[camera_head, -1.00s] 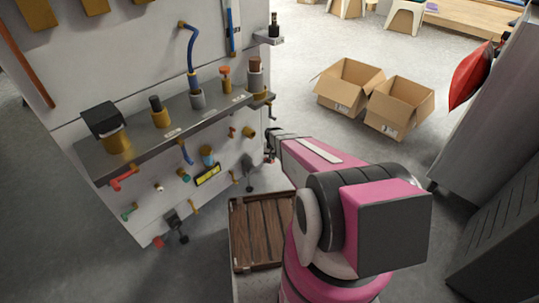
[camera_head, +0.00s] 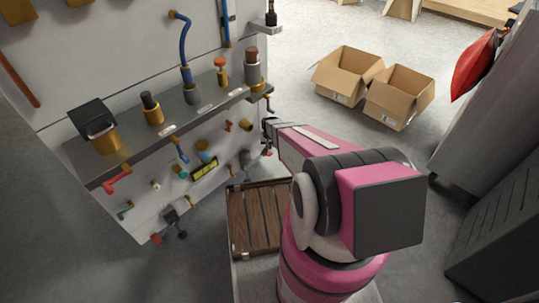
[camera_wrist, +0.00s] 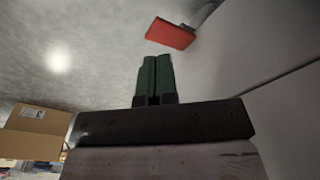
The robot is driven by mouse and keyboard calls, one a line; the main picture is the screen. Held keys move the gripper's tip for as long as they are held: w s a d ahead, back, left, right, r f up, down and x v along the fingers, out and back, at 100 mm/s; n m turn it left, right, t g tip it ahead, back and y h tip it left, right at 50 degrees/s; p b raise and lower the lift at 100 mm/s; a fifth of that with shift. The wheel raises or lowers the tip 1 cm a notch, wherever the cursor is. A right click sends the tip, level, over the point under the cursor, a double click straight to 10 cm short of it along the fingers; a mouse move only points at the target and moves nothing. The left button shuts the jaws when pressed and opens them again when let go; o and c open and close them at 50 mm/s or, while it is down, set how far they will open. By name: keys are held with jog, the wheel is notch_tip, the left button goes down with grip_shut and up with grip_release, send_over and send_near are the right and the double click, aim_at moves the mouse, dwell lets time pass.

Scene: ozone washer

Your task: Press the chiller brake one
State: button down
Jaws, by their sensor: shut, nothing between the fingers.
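I cannot tell by looks which fitting is the chiller brake one. A white wall panel with a grey shelf (camera_head: 170,128) carries several valves and fittings in the head view. In the wrist view a flat red piece (camera_wrist: 171,33) juts out beside a pale surface, ahead of and slightly right of my fingers, with a gap between. My gripper (camera_wrist: 153,72) has its two dark green fingers pressed together and empty. In the head view my gripper (camera_head: 266,132) is small, at the panel's right edge, and its tips are hard to make out.
Two open cardboard boxes (camera_head: 347,77) (camera_head: 399,97) stand behind on the right. A grey cabinet (camera_head: 487,110) with a red object (camera_head: 474,66) is at the far right. Floor between is clear.

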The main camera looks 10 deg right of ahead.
jog(key=shift+w+f, duration=0.15)
jog(key=shift+f, duration=1.2)
jog(key=shift+w+f, duration=0.1)
jog(key=shift+f, duration=1.25)
jog(key=shift+f, duration=1.2)
jog(key=s, duration=0.2)
jog(key=s+r, duration=0.1)
jog(key=shift+a, duration=0.25)
jog(key=shift+r, duration=0.1)
notch_tip(320, 180, up, 11)
send_over(269, 154)
jog(key=s, duration=0.5)
jog(key=shift+w+a, duration=0.25)
jog(key=shift+a, duration=0.05)
